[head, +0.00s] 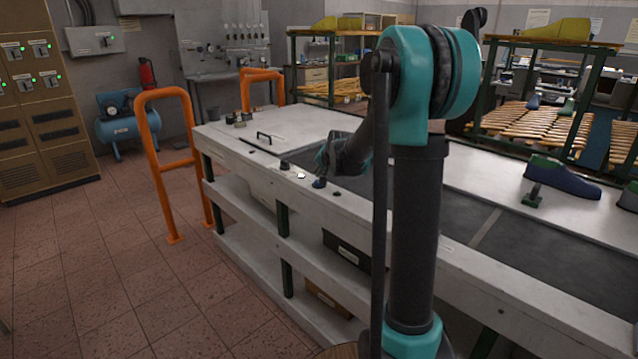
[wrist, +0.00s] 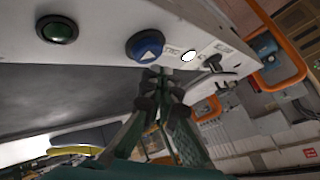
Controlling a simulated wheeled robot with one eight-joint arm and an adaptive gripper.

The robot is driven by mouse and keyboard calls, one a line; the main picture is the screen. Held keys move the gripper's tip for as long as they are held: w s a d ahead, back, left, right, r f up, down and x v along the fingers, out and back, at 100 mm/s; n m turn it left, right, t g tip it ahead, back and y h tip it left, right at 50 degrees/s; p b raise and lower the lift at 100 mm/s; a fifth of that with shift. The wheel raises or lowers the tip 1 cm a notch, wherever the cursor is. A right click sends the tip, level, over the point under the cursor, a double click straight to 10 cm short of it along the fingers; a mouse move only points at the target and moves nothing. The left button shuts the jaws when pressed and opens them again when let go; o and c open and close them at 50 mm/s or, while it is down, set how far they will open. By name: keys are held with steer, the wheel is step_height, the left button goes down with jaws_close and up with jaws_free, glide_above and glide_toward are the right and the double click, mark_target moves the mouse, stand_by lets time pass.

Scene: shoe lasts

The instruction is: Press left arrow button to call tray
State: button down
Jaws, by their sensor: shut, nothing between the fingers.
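A blue round button with a white arrow mark (wrist: 146,46) sits on the bench's pale edge in the wrist view. It also shows, small, in the head view (head: 319,183). My gripper (wrist: 160,80) is shut and empty, with its fingertips close beside the blue button. I cannot tell whether they touch it. In the head view my gripper (head: 324,168) is above the bench edge, just over the button row. The tray to be called cannot be made out.
A dark green button (wrist: 57,29), a white button (wrist: 188,57) and a dark knob (wrist: 214,57) share the panel edge. The long bench (head: 240,142) has a dark belt (head: 450,208). A shoe last (head: 562,178) stands at right. Orange rails (head: 151,165) stand at left.

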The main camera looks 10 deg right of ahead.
steer(key=shift+f, duration=0.4)
